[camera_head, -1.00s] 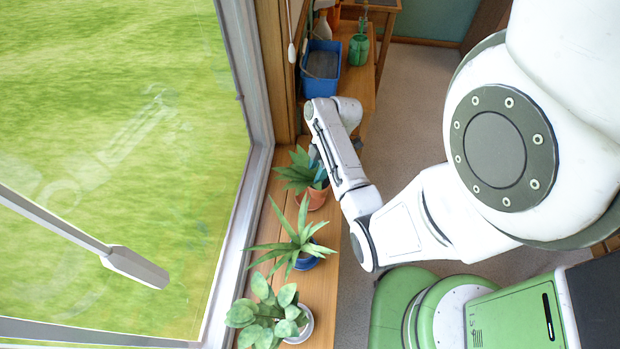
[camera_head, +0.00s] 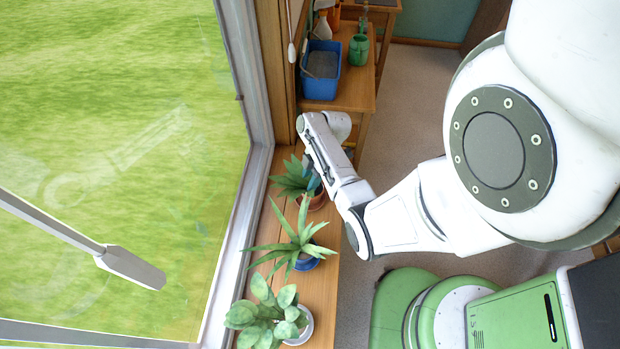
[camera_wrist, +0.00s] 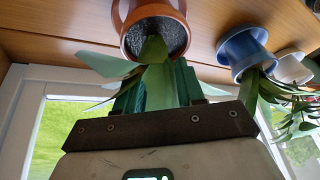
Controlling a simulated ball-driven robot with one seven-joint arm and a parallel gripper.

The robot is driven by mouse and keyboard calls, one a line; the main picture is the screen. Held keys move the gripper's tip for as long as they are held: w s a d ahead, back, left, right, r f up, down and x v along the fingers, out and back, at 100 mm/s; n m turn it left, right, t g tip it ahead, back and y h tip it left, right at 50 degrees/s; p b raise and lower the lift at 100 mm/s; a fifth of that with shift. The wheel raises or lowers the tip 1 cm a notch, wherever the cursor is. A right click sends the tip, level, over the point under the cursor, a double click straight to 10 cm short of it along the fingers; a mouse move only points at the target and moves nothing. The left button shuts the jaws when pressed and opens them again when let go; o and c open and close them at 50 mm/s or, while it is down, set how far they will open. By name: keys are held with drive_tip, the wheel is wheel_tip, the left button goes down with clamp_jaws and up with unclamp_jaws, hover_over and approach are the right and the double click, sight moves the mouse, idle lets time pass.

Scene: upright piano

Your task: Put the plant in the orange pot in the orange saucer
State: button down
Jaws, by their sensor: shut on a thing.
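The plant in the orange pot stands at the far end of the wooden sill in the head view, its spiky green leaves (camera_head: 291,178) beside the window. Most of its pot is hidden behind my arm and gripper. The wrist view shows the orange pot (camera_wrist: 172,12) at the top, with dark soil and leaves hanging in front of my fingers. My gripper (camera_head: 313,181) is shut on this plant; its teal fingers show in the wrist view (camera_wrist: 155,88), partly covered by leaves. I cannot make out the exact grip point. I cannot tell the orange saucer apart from the pot.
A spiky plant in a blue pot (camera_head: 307,264) stands nearer on the sill, and a broad-leaved plant in a white pot (camera_head: 304,326) nearer still. The window (camera_head: 130,160) bounds the left. A blue bin (camera_head: 321,70) and green can (camera_head: 358,50) stand on a wooden table beyond.

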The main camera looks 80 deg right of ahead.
drive_tip(key=c, duration=0.7)
unclamp_jaws()
drive_tip(key=v, duration=1.2)
drive_tip(key=w+a+m, duration=0.1)
drive_tip(key=a, duration=0.6)
drive_tip(key=w+a+m+g+h, duration=0.1)
drive_tip(key=w+a+m, duration=0.1)
drive_tip(key=a, duration=0.6)
drive_tip(key=w+a+m+g+h, duration=0.1)
drive_tip(key=a+m, duration=0.1)
drive_tip(key=a, duration=0.5)
drive_tip(key=shift+w+a+r, duration=0.25)
drive_tip(key=shift+a+r, duration=0.05)
drive_tip(key=shift+a, duration=0.1)
drive_tip(key=s+a+r+m, duration=0.1)
drive_tip(key=a, duration=0.1)
drive_tip(key=a+r+m+h, duration=0.1)
drive_tip(key=a, duration=0.1)
drive_tip(key=s+a+r+m, duration=0.1)
drive_tip(key=a, duration=0.1)
drive_tip(key=shift+s+r+h, duration=0.25)
drive_tip(key=shift+s+h, duration=0.05)
drive_tip(key=shift+s, duration=0.05)
